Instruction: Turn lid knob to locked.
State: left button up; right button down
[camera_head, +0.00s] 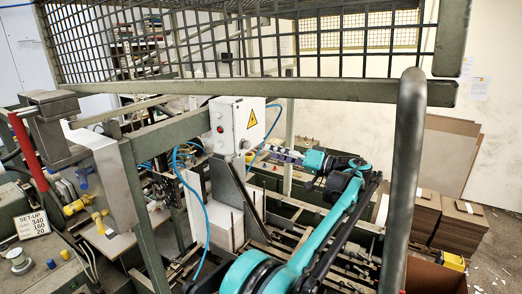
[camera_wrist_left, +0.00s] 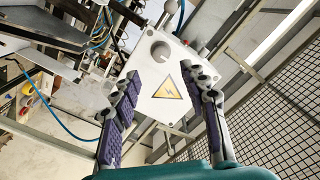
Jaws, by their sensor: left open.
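The lid knob (camera_wrist_left: 160,52) is a round grey knob on the white box (camera_wrist_left: 150,88), above a yellow warning triangle. I cannot read the knob's setting. My left gripper (camera_head: 283,154) is to the right of the box in the head view, its fingers pointing towards it. In the left wrist view its two purple-padded fingers (camera_wrist_left: 162,76) are spread wide and empty, with the box ahead between them. My right gripper is out of view.
A mesh guard (camera_head: 300,45) with a thick lower bar spans the top. A grey upright tube (camera_head: 403,180) stands at right. Blue hoses (camera_head: 187,185) hang beside the box. Stacked brown board (camera_head: 460,225) is at right. Machine frames surround the post.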

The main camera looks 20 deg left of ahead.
pick_arm(q)
jog(key=shift+s+d, duration=0.2)
jog(key=shift+d, duration=1.2)
jog(key=s+a+f+m+h+b, duration=0.25)
jog(key=s+f+b, duration=0.25)
jog(key=f, duration=0.3)
jog(key=s+a+f+m+t+h+b, duration=0.1)
jog(key=s+f+h+b, duration=0.25)
jog(key=f+b, duration=0.4)
jog(key=s+a+f+m+h+b, duration=0.2)
jog(key=s+f+b, duration=0.3)
jog(key=f, duration=0.5)
jog(key=s+d+f+t+h+b, duration=0.1)
jog(key=s+d+f+h+b, duration=0.2)
jog(key=f, duration=0.9)
jog(key=s+d+f+m+t+h+b, duration=0.1)
jog(key=s+d+f+h+b, duration=0.2)
jog(key=s+f+b, duration=0.4)
jog(key=s+d+f+m+t+h+b, duration=0.1)
jog(key=s+d+f+h+b, duration=0.2)
jog(key=s+f+b, duration=0.3)
jog(key=s+d+f, duration=0.1)
jog(key=s+f, duration=0.4)
jog(key=f, duration=0.6)
jog(key=shift+s+t+h, duration=0.2)
jog(key=shift+t+h, duration=0.1)
jog(key=shift+h, duration=0.1)
